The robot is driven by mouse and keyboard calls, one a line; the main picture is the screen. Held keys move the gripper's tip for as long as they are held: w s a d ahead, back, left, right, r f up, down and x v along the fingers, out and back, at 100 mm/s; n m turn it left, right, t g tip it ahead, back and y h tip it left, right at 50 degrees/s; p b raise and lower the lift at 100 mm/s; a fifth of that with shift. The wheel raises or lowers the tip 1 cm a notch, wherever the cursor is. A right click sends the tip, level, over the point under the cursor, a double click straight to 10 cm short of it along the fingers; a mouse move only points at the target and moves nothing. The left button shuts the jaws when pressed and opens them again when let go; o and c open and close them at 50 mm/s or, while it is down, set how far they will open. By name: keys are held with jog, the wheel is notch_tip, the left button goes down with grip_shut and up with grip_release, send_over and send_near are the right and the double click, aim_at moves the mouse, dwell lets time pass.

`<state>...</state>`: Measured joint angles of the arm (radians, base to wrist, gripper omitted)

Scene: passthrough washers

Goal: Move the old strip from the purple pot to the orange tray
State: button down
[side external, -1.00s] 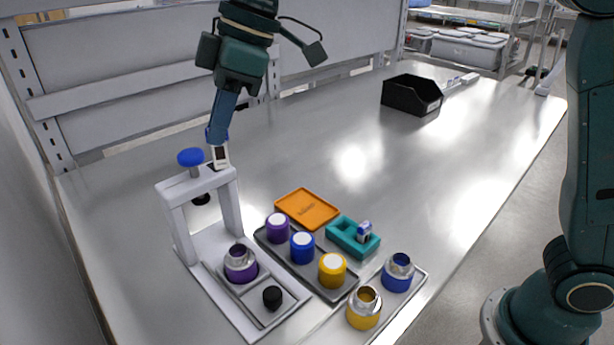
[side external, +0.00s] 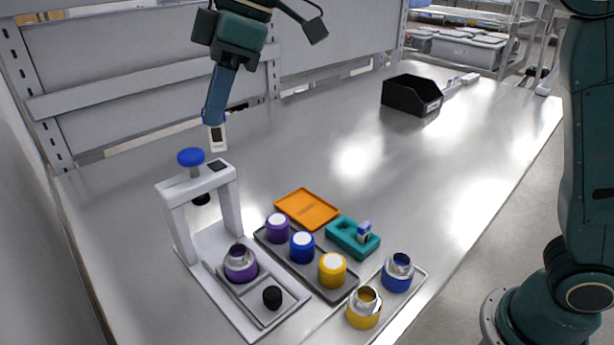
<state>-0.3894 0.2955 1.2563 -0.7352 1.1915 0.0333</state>
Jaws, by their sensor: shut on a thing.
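My gripper (side external: 214,119) is shut on a white strip (side external: 218,138) with a dark window, which hangs down from the blue fingers. It is in the air above the white press frame (side external: 200,180), clear of its top. The purple pot (side external: 240,268) stands open with a metal rim on the base of the press; its inside looks dark. The orange tray (side external: 318,213) lies flat and empty on the table, to the right of the press and lower in the picture than my gripper.
A grey tray (side external: 310,274) holds purple, blue and yellow lids. A teal holder (side external: 345,240) has a blue-and-white strip (side external: 364,231) standing in it. Open blue (side external: 398,278) and yellow (side external: 363,312) pots stand front right. A black bin (side external: 405,96) is farther back. The middle of the table is clear.

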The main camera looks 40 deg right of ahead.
jog(key=shift+r, duration=1.1)
jog(key=shift+w+d+m, duration=0.1)
jog(key=shift+w+m, duration=0.1)
jog(key=shift+m, duration=0.1)
jog(key=shift+w+d+f+m+t, duration=0.5)
jog(key=shift+w+d+f+m, duration=0.2)
jog(key=shift+w+m, duration=0.55)
jog(key=m+t+h, duration=0.1)
jog(key=m+h, duration=0.5)
jog(key=m, duration=0.8)
send_over(308, 211)
notch_tip(308, 211, down, 7)
jog(key=shift+f, duration=0.2)
jog(key=shift+f, duration=0.1)
notch_tip(308, 211, down, 20)
jog(key=shift+r, duration=0.1)
